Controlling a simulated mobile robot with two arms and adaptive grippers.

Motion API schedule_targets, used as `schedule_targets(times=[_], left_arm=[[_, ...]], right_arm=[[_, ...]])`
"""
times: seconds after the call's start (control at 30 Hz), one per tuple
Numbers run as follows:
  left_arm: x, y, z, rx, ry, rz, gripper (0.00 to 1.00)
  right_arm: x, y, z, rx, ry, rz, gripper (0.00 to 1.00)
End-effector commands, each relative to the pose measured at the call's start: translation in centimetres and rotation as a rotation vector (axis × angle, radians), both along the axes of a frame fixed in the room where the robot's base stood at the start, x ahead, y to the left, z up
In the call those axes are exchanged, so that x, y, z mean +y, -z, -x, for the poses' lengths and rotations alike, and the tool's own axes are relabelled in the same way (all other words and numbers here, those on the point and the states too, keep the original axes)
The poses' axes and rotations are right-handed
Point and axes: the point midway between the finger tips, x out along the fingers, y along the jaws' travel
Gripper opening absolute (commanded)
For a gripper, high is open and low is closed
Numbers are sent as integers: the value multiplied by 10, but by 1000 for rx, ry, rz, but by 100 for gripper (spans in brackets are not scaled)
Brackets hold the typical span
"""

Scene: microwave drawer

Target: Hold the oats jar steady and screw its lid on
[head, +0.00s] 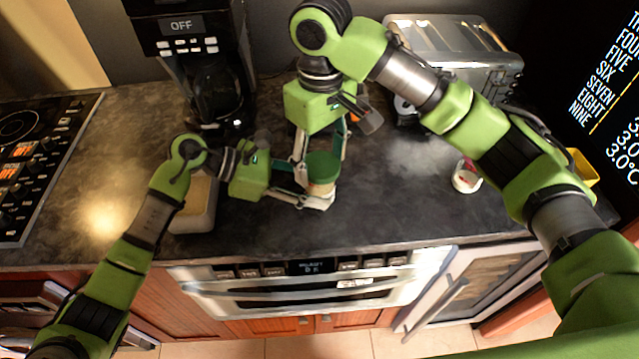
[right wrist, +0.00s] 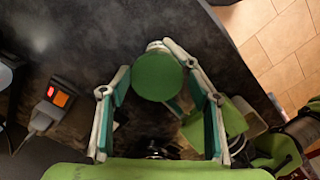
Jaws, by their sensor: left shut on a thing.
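The oats jar (head: 321,188) stands near the front of the dark counter, its pale body mostly hidden by fingers. The green lid (head: 322,167) sits on top of it; in the right wrist view the lid (right wrist: 158,77) shows as a round disc, and whether it is threaded on cannot be told. My left gripper (head: 318,200) is shut on the jar body from the left, low down. My right gripper (head: 320,156) points down from above with its fingers spread on either side of the lid.
A coffee maker (head: 200,70) and a toaster (head: 450,45) stand at the back. A pale block-shaped item (head: 196,207) lies left of the jar, under my left arm. The microwave drawer (head: 300,290) is below the counter edge.

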Motion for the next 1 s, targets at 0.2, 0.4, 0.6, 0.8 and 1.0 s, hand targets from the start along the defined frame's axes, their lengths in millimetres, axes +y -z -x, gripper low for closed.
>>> schedule_targets(times=[0.2, 0.4, 0.6, 0.8, 1.0], left_arm=[[0, 1, 0, 0, 1, -1, 3], [-1, 1, 0, 1, 0, 0, 3], [-1, 0, 0, 1, 0, 1, 3], [-1, 0, 0, 1, -2, 2, 3], [-2, 0, 0, 1, -2, 2, 3]], right_arm=[[1, 0, 1, 1, -1, -2, 21], [2, 1, 2, 4, 68, -5, 21], [3, 1, 2, 5, 299, -6, 21], [4, 1, 2, 5, 404, -6, 20], [4, 1, 2, 6, 586, -7, 20]])
